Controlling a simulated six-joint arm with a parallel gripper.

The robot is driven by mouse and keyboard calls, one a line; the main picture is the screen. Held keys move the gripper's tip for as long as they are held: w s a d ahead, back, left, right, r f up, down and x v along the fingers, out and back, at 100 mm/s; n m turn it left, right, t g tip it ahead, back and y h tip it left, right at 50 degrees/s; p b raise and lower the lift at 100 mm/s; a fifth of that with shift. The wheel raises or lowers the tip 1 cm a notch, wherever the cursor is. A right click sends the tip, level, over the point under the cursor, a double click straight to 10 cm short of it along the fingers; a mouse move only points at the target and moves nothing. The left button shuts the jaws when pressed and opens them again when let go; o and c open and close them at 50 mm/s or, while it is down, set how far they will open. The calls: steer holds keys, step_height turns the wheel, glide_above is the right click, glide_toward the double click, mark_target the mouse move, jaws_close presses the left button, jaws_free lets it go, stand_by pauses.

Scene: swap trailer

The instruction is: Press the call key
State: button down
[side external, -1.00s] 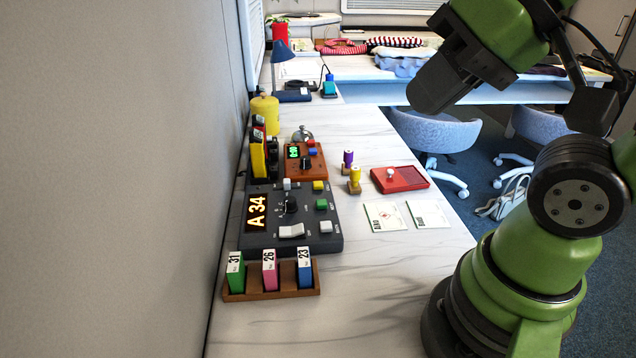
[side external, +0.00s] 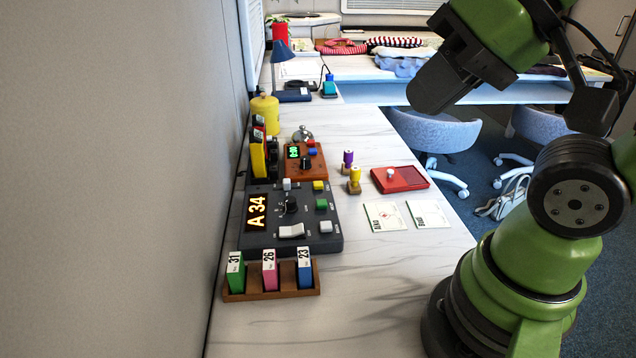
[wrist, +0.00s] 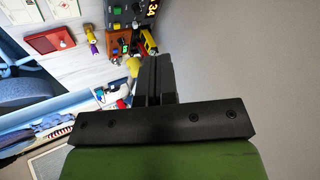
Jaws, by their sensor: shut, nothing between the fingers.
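A dark grey console (side external: 268,240) with a lit "A 34" display (side external: 256,212) lies on the counter by the wall. It carries a black knob (side external: 291,206), a large white rocker (side external: 291,231), a pale key (side external: 326,227), a green key (side external: 321,204), a yellow key (side external: 318,186) and a grey key (side external: 287,184). The labels are too small to read, so I cannot tell which is the call key. Part of the console shows at the top of the wrist view (wrist: 117,17). My gripper (side external: 420,100) is shut and empty, high above and right of the console.
An orange box (side external: 307,170) with knob and keys stands behind the console. A wooden rack (side external: 236,290) of numbered blocks stands in front. Stamps (side external: 355,178), a red pad (side external: 412,183) and cards (side external: 384,216) lie to the right. Bare counter (side external: 370,270) lies toward the front right.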

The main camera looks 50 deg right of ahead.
steer(key=n+t+h, duration=0.2)
steer(key=n, duration=1)
glide_above(317, 184)
step_height(317, 184, down, 16)
steer(key=shift+a, duration=0.1)
steer(key=shift+f, duration=4.3)
steer(key=shift+f, duration=0.4)
